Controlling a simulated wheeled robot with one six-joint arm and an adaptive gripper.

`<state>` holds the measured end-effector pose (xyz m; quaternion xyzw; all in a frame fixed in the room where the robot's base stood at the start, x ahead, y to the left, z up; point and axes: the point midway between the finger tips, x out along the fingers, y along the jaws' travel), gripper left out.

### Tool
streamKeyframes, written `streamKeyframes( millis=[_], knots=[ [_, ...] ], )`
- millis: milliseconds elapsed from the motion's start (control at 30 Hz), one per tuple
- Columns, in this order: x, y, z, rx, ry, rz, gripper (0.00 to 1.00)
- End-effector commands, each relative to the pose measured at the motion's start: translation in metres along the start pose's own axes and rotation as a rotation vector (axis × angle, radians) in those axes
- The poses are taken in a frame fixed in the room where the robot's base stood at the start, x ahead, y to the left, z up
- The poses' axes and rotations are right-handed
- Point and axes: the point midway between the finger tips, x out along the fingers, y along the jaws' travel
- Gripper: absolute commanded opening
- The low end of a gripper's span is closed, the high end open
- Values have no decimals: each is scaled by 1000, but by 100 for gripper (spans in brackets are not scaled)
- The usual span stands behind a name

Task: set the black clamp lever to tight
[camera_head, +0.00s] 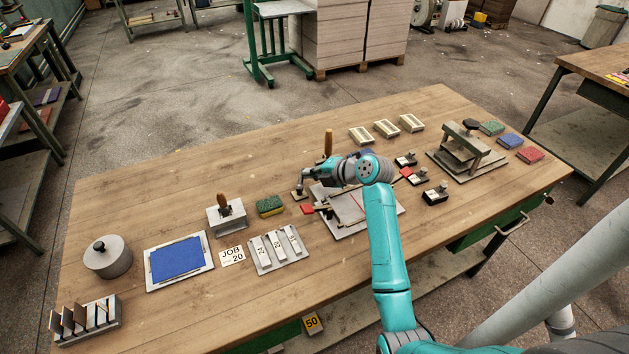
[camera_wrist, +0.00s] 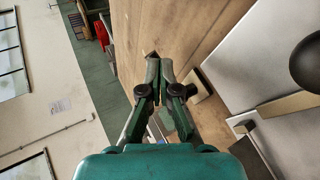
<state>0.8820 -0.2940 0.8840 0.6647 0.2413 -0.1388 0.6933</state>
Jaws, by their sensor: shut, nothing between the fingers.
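My gripper (camera_head: 308,174) is low over the middle of the table in the head view, left of my arm's wrist. In the wrist view its fingers (camera_wrist: 160,66) are together with nothing between them. A grey plate (camera_head: 385,214) with red lines and wooden bars lies beneath and beside my arm, partly hidden by it. A round dark knob (camera_wrist: 306,62) shows at the right edge of the wrist view, over a pale grey surface and apart from the fingers. It may be the black clamp lever; I cannot tell. I cannot make out the lever or its setting in the head view.
A green-yellow sponge (camera_head: 269,206), a tray of numbered blocks (camera_head: 279,249) and a grey block with a wooden handle (camera_head: 227,216) stand left of the plate. Small black-topped clamps (camera_head: 435,195) and a grey press (camera_head: 466,150) stand right. The front left tabletop has free room.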

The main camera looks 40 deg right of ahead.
Motion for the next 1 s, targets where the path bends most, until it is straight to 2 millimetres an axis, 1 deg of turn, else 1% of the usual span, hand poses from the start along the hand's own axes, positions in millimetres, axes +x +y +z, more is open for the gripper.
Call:
streamKeyframes(
  millis=[33, 133, 600, 1000],
  knots=[
    [1, 3, 4, -23, 39, 2, 0],
    [5, 5, 2, -61, 101, 1, 0],
    [19, 13, 0, -58, 95, 1, 0],
    [23, 15, -2, -58, 94, 1, 0]
  ],
)
